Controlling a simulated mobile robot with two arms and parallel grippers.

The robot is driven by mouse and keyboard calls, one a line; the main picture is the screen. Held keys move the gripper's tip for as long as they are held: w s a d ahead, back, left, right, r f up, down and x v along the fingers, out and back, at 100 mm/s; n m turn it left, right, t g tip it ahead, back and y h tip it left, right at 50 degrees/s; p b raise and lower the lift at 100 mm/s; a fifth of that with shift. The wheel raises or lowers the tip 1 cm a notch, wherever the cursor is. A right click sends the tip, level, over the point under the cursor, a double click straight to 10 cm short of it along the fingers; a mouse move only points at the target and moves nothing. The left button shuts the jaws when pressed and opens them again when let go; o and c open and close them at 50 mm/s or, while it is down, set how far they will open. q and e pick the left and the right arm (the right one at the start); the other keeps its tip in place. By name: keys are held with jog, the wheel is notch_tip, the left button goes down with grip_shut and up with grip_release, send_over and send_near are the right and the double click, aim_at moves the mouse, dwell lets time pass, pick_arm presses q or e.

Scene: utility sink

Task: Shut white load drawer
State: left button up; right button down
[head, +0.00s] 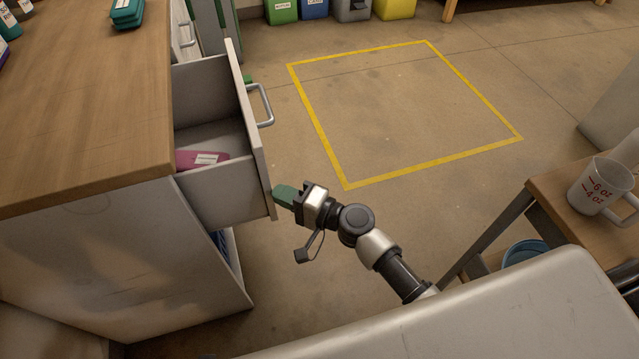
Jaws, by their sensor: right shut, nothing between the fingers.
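The white drawer (258,150) stands pulled out to the right from the white cabinet (110,260) under a wooden top. It has a metal bar handle (266,104) on its front. A magenta packet with a white label (200,159) lies inside it. My right gripper (284,196) is shut and empty, its green fingertips at the near lower corner of the drawer front. I cannot tell whether they touch it. My left gripper is not in view.
A wooden stand at the right holds a measuring cup (598,187), with a blue bucket (525,252) below. Several coloured bins (314,8) stand at the back. The floor inside the yellow taped outline (430,165) is clear. Teal items (127,12) lie on the counter (80,100).

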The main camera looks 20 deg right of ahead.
aim_at(200, 208)
jog(key=a+b, duration=0.1)
jog(key=a, duration=1.3)
jog(key=shift+s+a, duration=0.15)
jog(key=shift+s, duration=0.05)
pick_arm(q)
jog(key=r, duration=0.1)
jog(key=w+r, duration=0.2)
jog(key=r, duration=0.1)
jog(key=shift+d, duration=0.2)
pick_arm(e)
jog(key=shift+a, duration=0.15)
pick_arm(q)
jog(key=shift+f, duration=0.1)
pick_arm(e)
jog(key=shift+s, duration=0.1)
